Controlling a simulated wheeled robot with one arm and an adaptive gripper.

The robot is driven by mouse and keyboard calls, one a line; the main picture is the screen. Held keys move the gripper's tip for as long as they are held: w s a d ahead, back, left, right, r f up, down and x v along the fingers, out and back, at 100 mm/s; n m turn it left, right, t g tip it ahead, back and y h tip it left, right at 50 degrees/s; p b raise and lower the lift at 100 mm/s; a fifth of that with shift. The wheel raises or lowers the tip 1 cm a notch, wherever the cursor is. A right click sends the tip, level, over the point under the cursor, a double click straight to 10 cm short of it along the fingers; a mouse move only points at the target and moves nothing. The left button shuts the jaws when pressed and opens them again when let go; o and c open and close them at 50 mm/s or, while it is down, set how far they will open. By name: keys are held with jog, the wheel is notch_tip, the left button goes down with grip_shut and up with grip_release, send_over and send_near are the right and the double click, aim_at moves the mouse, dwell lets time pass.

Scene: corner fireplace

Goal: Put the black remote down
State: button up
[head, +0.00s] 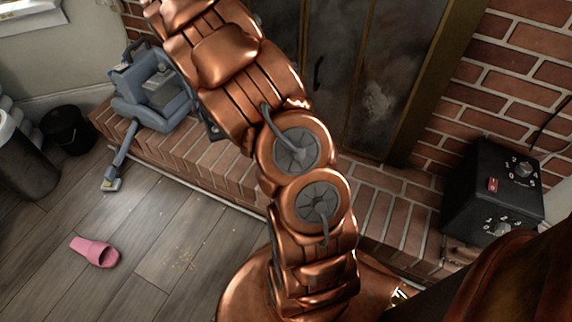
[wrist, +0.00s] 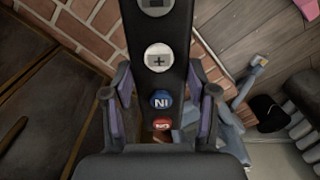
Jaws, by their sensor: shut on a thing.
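In the wrist view the black remote (wrist: 158,28) runs lengthwise up the middle, with grey, blue and red round buttons facing the camera. My gripper (wrist: 161,88) is shut on it, one finger on each long side. The remote's far end runs out of the top of the picture. It is held in the air, with the brick hearth and floor behind it. In the head view my copper arm reaches up over the hearth and hides the gripper; I cannot make out the remote there.
The brick hearth ledge (head: 390,215) runs before the fireplace doors (head: 335,75). A blue cleaning machine (head: 152,92) stands at its left, a black box with dials (head: 492,192) at its right. A pink slipper (head: 95,252) and black bucket (head: 70,130) are on the otherwise largely clear wooden floor.

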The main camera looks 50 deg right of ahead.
jog(key=s+d+f+m+b, duration=0.1)
jog(key=s+d+f+m, duration=0.2)
jog(key=s+f, duration=0.4)
jog(key=s+d+f+m+b, duration=0.1)
jog(key=s+d+f+m, duration=0.2)
jog(key=s+f, duration=0.5)
jog(key=s+d+f+m+b, duration=0.1)
jog(key=s+d+f+m, duration=0.2)
jog(key=s+f, duration=0.4)
jog(key=shift+s+f+m, duration=0.3)
jog(key=shift+f, duration=0.45)
jog(key=w+d+b, duration=0.1)
jog(key=w+d, duration=0.2)
jog(key=w+d+f+b, duration=0.1)
jog(key=w+d+b, duration=0.1)
jog(key=w+d, duration=0.1)
jog(key=w+d+b, duration=0.1)
jog(key=w+d, duration=0.2)
jog(key=d, duration=0.2)
jog(key=shift+f+b, duration=0.3)
jog(key=shift+w+d, duration=0.5)
jog(key=shift+d, duration=0.05)
notch_tip(320, 180, down, 4)
jog(key=shift+r+b, duration=0.2)
jog(key=shift+b, duration=1.05)
jog(key=shift+r, duration=0.1)
jog(key=o, duration=1.3)
